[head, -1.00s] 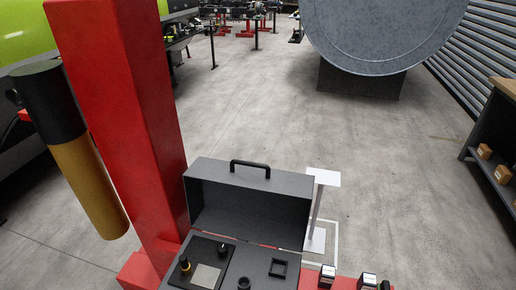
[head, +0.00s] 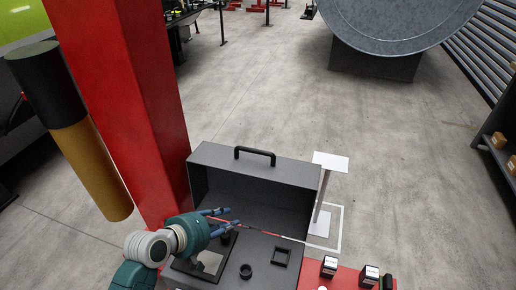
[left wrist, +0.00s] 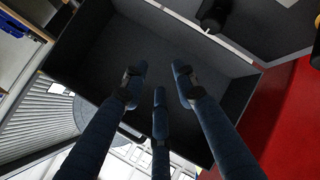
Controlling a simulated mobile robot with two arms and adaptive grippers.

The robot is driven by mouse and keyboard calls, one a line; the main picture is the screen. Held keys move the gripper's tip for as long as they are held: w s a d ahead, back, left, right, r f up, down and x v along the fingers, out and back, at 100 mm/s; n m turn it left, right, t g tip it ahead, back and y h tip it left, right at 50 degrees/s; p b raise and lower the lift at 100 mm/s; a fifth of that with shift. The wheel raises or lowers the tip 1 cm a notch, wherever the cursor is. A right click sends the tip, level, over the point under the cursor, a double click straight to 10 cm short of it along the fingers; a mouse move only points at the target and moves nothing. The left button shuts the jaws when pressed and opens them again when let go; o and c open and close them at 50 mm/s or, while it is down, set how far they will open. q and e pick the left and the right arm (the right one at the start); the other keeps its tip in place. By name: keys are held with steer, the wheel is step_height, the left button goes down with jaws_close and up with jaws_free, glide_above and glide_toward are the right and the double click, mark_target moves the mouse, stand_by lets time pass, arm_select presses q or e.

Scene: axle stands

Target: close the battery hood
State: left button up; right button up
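The battery hood (head: 258,165) stands open, tilted up at the back of a grey box, with a black handle (head: 255,152) on its upper edge. Its dark hollow inside faces me and also fills much of the left wrist view (left wrist: 180,60). My left gripper (head: 228,217) is in front of the hood's left part, above the box top (head: 262,247). Its blue fingers are spread and empty; in the left wrist view (left wrist: 160,85) they point towards the hood's inside. I cannot tell whether they touch it. My right gripper is not in view.
A red post (head: 125,110) rises close to the left of the box. Small boxes (head: 329,266) stand on a red surface at right. A white stand (head: 326,190) is behind the hood's right side.

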mark_target(256, 151)
arm_select(q)
steer(key=w+d+r+n+t+h, duration=0.1)
steer(key=w+d+r+n+h, duration=0.1)
steer(key=w+r, duration=0.4)
steer(key=w+d+r+n+t+h, duration=0.1)
steer(key=w+r+n+t, duration=0.2)
steer(key=r, duration=0.6)
steer(key=shift+g, duration=0.7)
steer(key=p+x, duration=0.2)
steer(key=x, duration=0.9)
steer(key=shift+w+a, duration=0.1)
steer(key=shift+w, duration=0.1)
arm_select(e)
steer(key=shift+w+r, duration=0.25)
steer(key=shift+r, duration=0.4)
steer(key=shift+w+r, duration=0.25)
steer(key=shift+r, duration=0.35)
arm_select(q)
jaws_close()
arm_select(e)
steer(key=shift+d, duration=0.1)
